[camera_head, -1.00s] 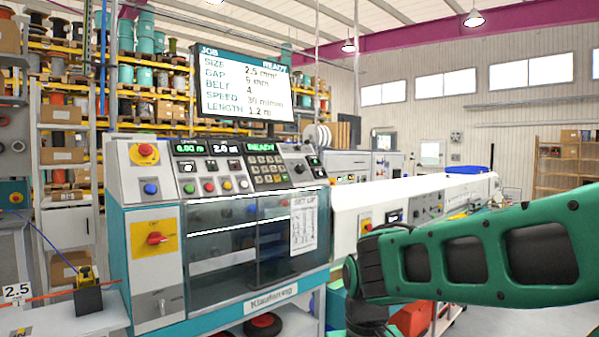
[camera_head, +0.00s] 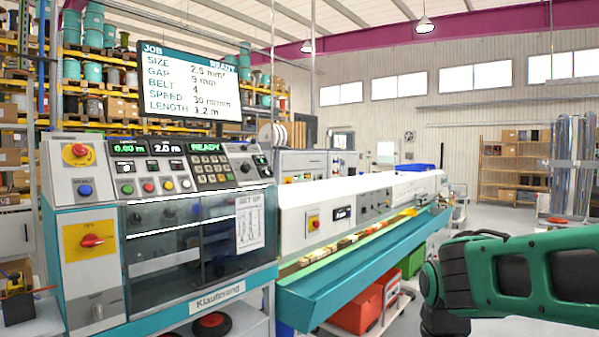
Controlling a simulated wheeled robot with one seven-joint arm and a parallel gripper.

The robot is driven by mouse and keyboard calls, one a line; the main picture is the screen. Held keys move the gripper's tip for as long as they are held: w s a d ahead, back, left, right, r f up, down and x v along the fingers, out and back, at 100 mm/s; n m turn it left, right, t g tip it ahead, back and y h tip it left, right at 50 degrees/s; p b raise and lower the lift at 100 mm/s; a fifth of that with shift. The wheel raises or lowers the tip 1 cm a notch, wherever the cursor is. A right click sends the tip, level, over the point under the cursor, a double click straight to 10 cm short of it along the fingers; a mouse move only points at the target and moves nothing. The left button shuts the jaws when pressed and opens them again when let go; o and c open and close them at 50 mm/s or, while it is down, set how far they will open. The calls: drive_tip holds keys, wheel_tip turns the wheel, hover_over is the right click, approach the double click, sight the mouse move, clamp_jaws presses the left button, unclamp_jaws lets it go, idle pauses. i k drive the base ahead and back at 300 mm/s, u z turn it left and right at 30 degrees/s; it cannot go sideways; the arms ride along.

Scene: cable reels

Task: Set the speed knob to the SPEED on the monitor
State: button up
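The monitor (camera_head: 191,82) stands above the machine and shows a JOB list marked READY. Its SPEED line seems to read 30 m/min; the text is small. The machine's sloped control panel (camera_head: 150,172) carries displays, coloured buttons and a keypad (camera_head: 211,170). A dark round knob (camera_head: 245,167) sits right of the keypad; its label and pointer are too small to read, so I cannot tell if it is the speed knob. My green arm is at the lower right. My gripper is outside the view.
The machine's clear guard (camera_head: 200,240) covers its front below the panel. A long teal trough (camera_head: 365,265) runs right and back from it. Red bins (camera_head: 358,310) stand below the trough. Open floor lies at the right, with shelves behind.

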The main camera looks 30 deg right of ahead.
sight(245, 167)
drive_tip(key=z, duration=0.6)
drive_tip(key=k, duration=0.8)
drive_tip(key=z, duration=0.65)
drive_tip(key=i, duration=1.65)
drive_tip(key=u, duration=1.35)
drive_tip(key=i, duration=0.9)
drive_tip(key=u, duration=0.6)
